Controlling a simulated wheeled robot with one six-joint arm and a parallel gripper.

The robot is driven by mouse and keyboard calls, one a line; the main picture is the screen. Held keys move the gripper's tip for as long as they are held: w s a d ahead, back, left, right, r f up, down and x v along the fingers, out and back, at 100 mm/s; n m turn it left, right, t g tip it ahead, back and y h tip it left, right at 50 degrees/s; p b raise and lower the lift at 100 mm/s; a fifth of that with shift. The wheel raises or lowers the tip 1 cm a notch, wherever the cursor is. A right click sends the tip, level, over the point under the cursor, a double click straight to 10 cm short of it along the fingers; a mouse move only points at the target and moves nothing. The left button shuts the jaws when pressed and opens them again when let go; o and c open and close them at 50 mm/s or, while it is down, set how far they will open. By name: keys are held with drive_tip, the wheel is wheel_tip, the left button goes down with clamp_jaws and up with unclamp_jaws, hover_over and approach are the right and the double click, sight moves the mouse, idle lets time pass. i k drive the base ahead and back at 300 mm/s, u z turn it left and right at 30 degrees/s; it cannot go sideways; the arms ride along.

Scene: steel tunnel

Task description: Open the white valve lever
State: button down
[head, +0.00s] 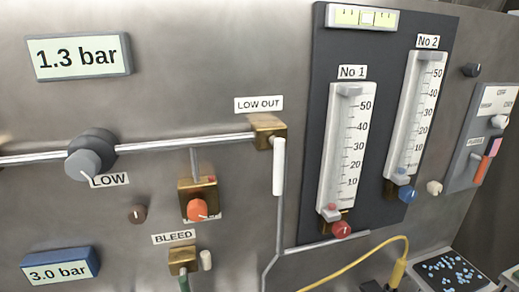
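A long white valve lever (279,166) hangs straight down from a brass valve body (268,129) on the steel panel, right of centre in the head view. A label LOW OUT (259,104) sits just above the valve. The lever stands across the horizontal pipe that comes in from the left and in line with the pipe that runs down below it. A shorter whitish lever (206,261) hangs beside the brass BLEED valve (183,261) lower left. My gripper is not in view, and nothing is seen touching either lever.
A grey LOW knob (84,164) and an orange knob (197,209) stick out left of the lever. Two flow gauges, No 1 (345,150) and No 2 (415,120), stand to the right. A yellow cable (370,250) curves below. The space before the long lever looks clear.

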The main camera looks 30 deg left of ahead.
sight(278, 144)
drive_tip(key=z, duration=0.25)
drive_tip(key=k, duration=0.6)
drive_tip(key=z, duration=0.6)
drive_tip(key=k, duration=0.75)
drive_tip(key=u, duration=0.5)
drive_tip(key=i, duration=0.75)
drive_tip(key=u, duration=0.85)
drive_tip(key=i, duration=0.55)
